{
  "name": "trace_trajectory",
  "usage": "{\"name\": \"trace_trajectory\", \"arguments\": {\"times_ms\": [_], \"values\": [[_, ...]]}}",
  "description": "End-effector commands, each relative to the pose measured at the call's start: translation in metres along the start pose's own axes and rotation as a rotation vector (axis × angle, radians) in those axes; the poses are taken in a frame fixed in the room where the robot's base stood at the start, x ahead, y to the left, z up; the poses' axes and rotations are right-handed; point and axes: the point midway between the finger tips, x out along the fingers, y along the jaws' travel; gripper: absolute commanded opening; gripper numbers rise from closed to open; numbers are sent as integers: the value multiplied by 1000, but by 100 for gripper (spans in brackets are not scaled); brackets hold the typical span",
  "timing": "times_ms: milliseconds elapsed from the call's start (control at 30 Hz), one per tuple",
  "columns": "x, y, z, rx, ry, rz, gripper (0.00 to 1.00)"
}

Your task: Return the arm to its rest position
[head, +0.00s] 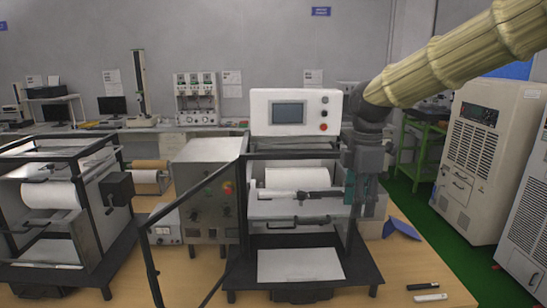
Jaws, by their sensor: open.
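My arm, in a ribbed tan sleeve, reaches in from the upper right in the head view. My gripper (361,190) hangs pointing down at its end, in front of the right side of the central test machine (296,108). It is open, and I see nothing between its fingers. Whether the fingers touch the machine's frame I cannot tell. The machine has a white control panel with a screen, a white roll inside a black frame, and a white sheet (300,265) on its front plate.
A second roll machine (50,195) stands at the left, with a grey control box (205,190) between. Two pens (423,286) and a blue object (402,228) lie on the wooden table at the right. Tall beige cabinets (485,150) stand on the green floor beyond.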

Motion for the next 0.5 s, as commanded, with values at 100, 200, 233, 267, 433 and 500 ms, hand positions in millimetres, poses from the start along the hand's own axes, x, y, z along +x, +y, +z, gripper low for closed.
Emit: {"name": "trace_trajectory", "arguments": {"times_ms": [100,200,233,267,433,500], "values": [[22,2,-3,25,11,-8,41],[40,3,-5,48,21,-11,41],[45,3,-6,56,24,-12,41],[51,4,-7,64,27,-13,41],[91,4,-13,119,49,-24,41],[111,4,-15,148,59,-28,41]]}}
